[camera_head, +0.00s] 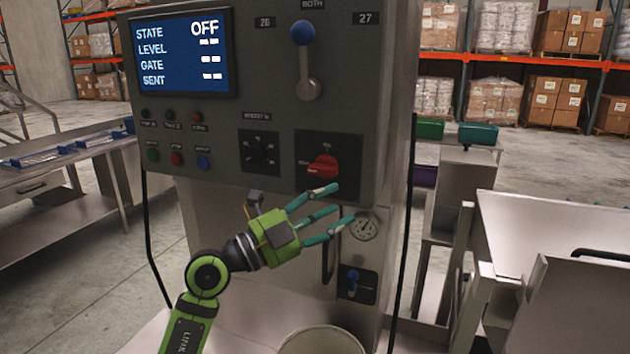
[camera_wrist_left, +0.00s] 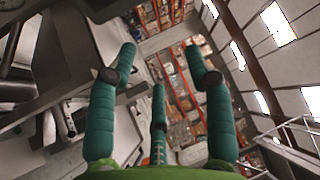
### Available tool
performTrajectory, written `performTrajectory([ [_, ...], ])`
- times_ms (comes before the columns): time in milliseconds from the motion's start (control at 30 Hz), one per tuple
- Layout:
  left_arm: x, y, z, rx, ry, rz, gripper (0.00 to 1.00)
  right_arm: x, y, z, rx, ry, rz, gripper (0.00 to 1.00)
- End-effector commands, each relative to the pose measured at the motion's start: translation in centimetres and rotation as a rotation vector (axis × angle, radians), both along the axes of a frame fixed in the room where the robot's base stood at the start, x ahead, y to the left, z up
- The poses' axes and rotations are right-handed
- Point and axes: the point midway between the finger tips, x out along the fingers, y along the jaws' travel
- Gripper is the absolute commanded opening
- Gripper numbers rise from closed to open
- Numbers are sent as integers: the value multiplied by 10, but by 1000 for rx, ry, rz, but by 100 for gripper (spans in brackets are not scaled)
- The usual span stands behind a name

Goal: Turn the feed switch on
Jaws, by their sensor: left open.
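A red rotary switch (camera_head: 323,167), which I take to be the feed switch, sits on a black plate (camera_head: 346,146) at the lower right of the grey control panel (camera_head: 345,95). Its position labels are too small to read. The panel's screen (camera_head: 182,52) reads STATE OFF, with dashes for level, gate and sent. My left gripper (camera_head: 337,206), with three teal fingers, is open and empty just below the switch in the picture, pointing right. It appears apart from the switch, but depth is hard to tell. The wrist view shows its fingers (camera_wrist_left: 160,65) spread with nothing between them. My right gripper is out of view.
Near the switch are a black selector knob (camera_head: 262,152), a blue-knobbed lever (camera_head: 305,60) above, and a gauge (camera_head: 364,226) with a small blue toggle (camera_head: 352,277) below. A round pan (camera_head: 322,342) stands at the bottom. Steel tables (camera_head: 60,205) flank the left.

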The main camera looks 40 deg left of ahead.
Motion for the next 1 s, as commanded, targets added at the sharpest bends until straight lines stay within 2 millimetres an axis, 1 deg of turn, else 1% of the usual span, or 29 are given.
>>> performTrajectory([
  [33, -3, 11, 12, 80, 27, 52, 52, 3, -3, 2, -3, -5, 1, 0],
  [100, -5, 29, 19, 151, 86, 135, 52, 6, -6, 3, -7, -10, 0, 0],
  [200, -10, 55, 26, 195, 154, 247, 52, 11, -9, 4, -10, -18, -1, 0],
  [333, -13, 75, 30, 203, 200, 328, 52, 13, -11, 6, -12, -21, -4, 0],
  [467, -2, 77, 31, 202, 214, 343, 52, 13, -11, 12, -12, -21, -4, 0],
  [700, 36, 70, 31, 202, 214, 340, 52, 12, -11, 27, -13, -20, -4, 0],
  [800, 46, 68, 31, 202, 212, 341, 52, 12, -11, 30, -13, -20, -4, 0],
  [900, 53, 67, 30, 203, 211, 341, 52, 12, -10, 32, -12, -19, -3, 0],
  [1000, 55, 66, 28, 204, 210, 340, 52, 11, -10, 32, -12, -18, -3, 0],
])
